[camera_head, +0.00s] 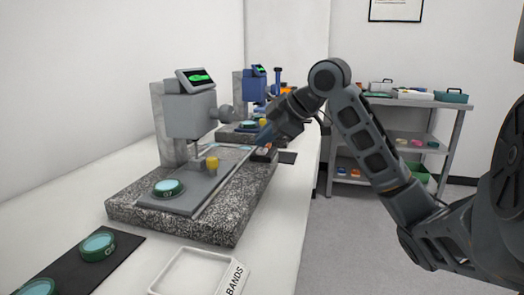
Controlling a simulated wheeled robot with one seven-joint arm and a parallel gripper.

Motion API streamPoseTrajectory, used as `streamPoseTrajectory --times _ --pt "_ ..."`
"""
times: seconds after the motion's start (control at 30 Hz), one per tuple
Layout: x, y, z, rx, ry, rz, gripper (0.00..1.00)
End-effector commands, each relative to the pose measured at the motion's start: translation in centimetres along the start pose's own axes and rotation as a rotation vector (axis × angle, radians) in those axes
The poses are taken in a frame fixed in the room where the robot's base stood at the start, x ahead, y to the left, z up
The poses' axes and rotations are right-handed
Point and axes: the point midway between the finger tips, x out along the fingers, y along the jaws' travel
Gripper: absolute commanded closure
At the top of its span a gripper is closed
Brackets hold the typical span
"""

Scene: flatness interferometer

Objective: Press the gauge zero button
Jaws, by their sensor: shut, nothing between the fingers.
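The near gauge (191,115) is a grey head with a tilted dark screen (198,77) showing a green shape. It stands on a speckled granite base (225,224) on the bench. I cannot make out a zero button for certain; a small dark unit with orange-red parts (264,152) sits by the base's far right corner. My gripper (262,139) is shut and empty, pointing down-left just above that unit. Whether it touches is unclear.
A blue gauge (255,88) stands farther along the bench. A dark mat (75,265) with green-rimmed pieces and a white tray (192,272) labelled "BANDS" lie in front. A grey shelf (445,150) with boxes stands at the back right. The floor between is clear.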

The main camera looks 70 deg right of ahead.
Motion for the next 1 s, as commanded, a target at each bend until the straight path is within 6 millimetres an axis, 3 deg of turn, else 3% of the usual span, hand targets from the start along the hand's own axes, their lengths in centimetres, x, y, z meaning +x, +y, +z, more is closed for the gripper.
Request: streamPoseTrajectory --times 1.0 --pt "0.65 -0.47 0.46 0.0 0.0 -0.001 1.0"
